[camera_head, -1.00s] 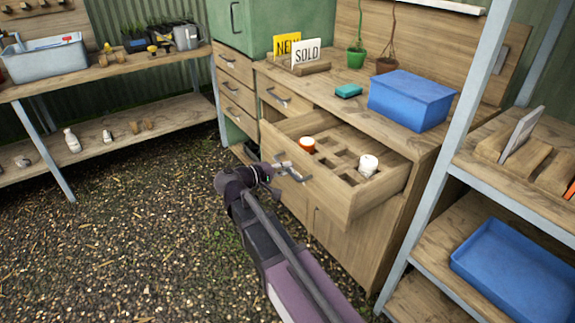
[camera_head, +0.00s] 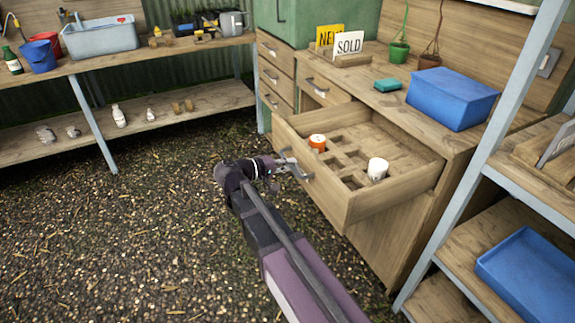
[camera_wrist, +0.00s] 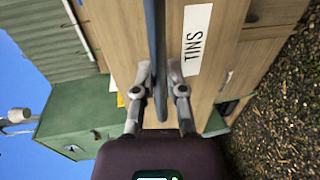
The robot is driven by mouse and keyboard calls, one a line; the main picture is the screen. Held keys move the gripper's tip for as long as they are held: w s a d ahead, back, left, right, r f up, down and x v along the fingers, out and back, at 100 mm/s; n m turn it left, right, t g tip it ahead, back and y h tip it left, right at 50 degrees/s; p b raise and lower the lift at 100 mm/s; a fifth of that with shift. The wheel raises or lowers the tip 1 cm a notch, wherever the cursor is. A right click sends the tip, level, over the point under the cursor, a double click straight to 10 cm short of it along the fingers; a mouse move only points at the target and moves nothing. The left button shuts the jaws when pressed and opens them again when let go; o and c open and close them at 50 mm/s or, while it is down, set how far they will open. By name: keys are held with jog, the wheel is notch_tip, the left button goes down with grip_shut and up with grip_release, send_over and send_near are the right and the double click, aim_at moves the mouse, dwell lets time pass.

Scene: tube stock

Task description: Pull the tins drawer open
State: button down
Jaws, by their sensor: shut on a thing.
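The tins drawer (camera_head: 322,194) stands pulled out of the wooden bench, with its compartments in view from above. An orange tin with a white top (camera_head: 317,142) sits in it toward the left, and a white tin (camera_head: 377,168) sits toward the right. My gripper (camera_head: 290,165) is at the drawer front, shut on the drawer handle. In the wrist view my gripper (camera_wrist: 160,88) has its fingers on both sides of the handle bar (camera_wrist: 160,60). The white TINS label (camera_wrist: 196,38) is on the drawer front beside the handle.
A blue box (camera_head: 452,98), a teal block (camera_head: 388,84) and NEW and SOLD signs (camera_head: 348,44) stand on the bench top. A metal-framed shelf rack with a blue tray (camera_head: 530,278) is close on the right. The gravel floor (camera_head: 130,230) at the left is clear.

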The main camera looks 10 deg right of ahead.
jog(key=shift+s+d+f, duration=0.1)
jog(key=shift+s+d, duration=0.1)
jog(key=shift+s, duration=0.05)
jog(key=c, duration=0.7)
grip_release()
jog(key=shift+d, duration=0.1)
jog(key=shift+w, duration=0.1)
jog(key=shift+w, duration=0.15)
jog(key=shift+s, duration=0.2)
